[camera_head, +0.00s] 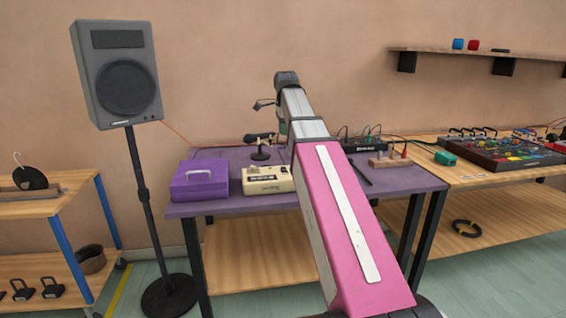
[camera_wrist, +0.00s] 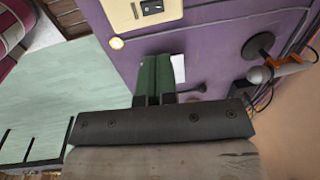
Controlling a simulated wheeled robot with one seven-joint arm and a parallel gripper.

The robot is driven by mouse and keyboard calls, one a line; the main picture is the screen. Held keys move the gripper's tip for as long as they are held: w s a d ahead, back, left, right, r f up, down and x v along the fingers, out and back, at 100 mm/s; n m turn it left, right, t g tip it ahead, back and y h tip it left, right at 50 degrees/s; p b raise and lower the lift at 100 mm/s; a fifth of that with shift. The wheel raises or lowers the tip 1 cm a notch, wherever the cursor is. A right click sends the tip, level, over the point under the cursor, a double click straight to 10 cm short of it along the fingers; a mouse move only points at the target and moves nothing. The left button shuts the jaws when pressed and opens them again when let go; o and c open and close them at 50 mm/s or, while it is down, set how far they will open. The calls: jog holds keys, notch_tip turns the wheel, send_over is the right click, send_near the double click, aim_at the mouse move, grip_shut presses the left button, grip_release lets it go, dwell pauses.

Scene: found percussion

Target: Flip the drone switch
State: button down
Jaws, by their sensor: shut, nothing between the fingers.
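A cream box (camera_head: 267,179) with buttons and a label on its front stands on the purple table. In the wrist view part of the cream box (camera_wrist: 125,14) shows at the top edge, with a dark rocker-like switch (camera_wrist: 152,6) and a pale round knob (camera_wrist: 116,43). I cannot tell for sure that this is the drone switch. My gripper (camera_wrist: 163,58) has green fingers, shut together and empty. They appear below the box in the wrist view, apart from the switch. In the head view my arm hides most of the gripper.
A purple case (camera_head: 200,182) stands left of the cream box. A microphone on a small stand (camera_head: 260,150) is behind it. A speaker on a pole (camera_head: 118,75) stands left of the table. A mixer (camera_head: 495,150) sits on the wooden table at right.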

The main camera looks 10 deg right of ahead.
aim_at(284, 169)
jog(key=f, duration=0.4)
jog(key=w+f, duration=0.1)
jog(key=f, duration=0.9)
jog(key=shift+w, duration=0.35)
jog(key=shift+w+f, duration=0.1)
jog(key=shift+f, duration=0.1)
jog(key=shift+s, duration=0.3)
jog(key=shift+s+r, duration=0.25)
jog(key=shift+s, duration=0.3)
jog(key=shift+w+r, duration=0.1)
